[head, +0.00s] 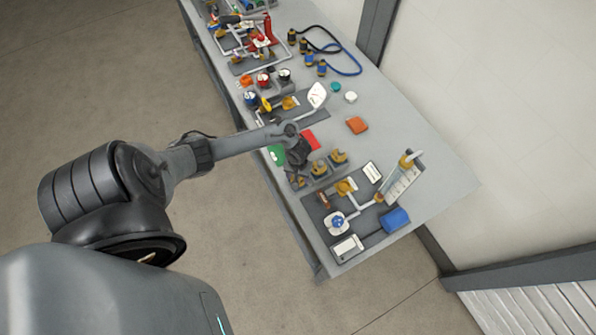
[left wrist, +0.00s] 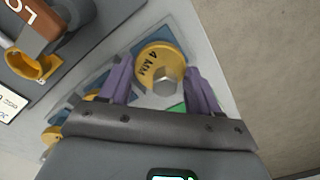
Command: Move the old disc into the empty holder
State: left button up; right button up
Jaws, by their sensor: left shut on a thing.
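A yellow disc (left wrist: 160,68) marked "4 MM", with a grey hex nut or bolt head at its middle, is between the purple fingers of my left gripper (left wrist: 160,88) in the left wrist view. The gripper is shut on it. A blue surface (left wrist: 180,32) shows just behind the disc; I cannot tell whether they touch. In the head view my left gripper (head: 299,168) is low over the table's near edge, beside small holders with yellow tops (head: 320,168). The disc cannot be made out there. I cannot tell which holder is empty. My right gripper is not in view.
A green pad (head: 276,154) and a red pad (head: 309,140) lie by the gripper. An orange block (head: 357,125) lies further right. The table's right side (head: 430,165) is clear.

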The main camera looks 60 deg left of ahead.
pick_arm(q)
jog(key=shift+f, duration=0.15)
jog(key=o, duration=1.2)
jog(key=shift+o, duration=0.2)
notch_tip(320, 180, up, 9)
jog(key=p, duration=0.3)
jog(key=shift+r, duration=0.95)
